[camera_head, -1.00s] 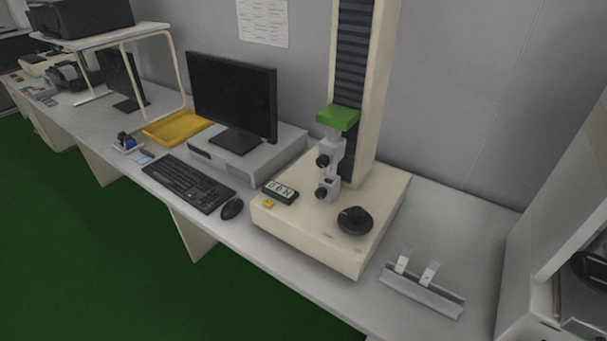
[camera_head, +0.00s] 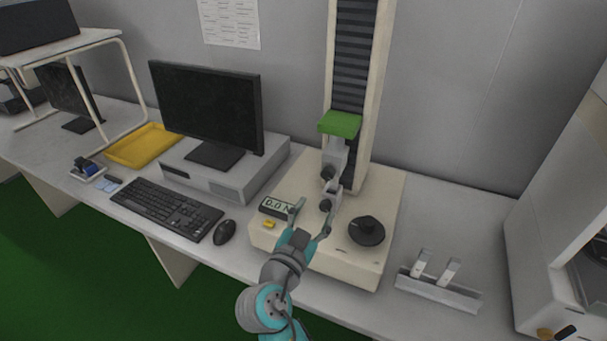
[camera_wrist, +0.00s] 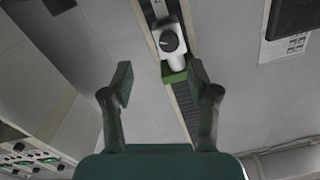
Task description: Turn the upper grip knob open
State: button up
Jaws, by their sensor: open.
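The upper grip knob (camera_head: 327,172) is a small dark round knob on the grey upper grip (camera_head: 337,154), under the green block (camera_head: 340,124) of the test machine. My gripper (camera_head: 314,208) is open and empty, in front of the machine and lower than the upper knob. Its two spread fingers also show in the wrist view (camera_wrist: 160,82), apart from the knob.
A small display (camera_head: 276,207) and a black round dial (camera_head: 366,231) sit on the machine base. A mouse (camera_head: 224,232), keyboard (camera_head: 166,207) and monitor (camera_head: 207,111) stand to the left. A metal rack (camera_head: 438,291) lies to the right, beside a large cabinet.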

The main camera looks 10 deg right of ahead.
aim_at(326, 177)
jog(key=shift+m+h, duration=0.3)
jog(key=x, duration=0.3)
jog(key=r+x, duration=0.1)
jog(key=x, duration=0.3)
jog(key=a+x, duration=0.1)
jog(key=x, duration=0.2)
jog(key=shift+w+d+r, duration=0.15)
jog(key=shift+w+d, duration=0.05)
jog(key=shift+w, duration=0.5)
grip_shut()
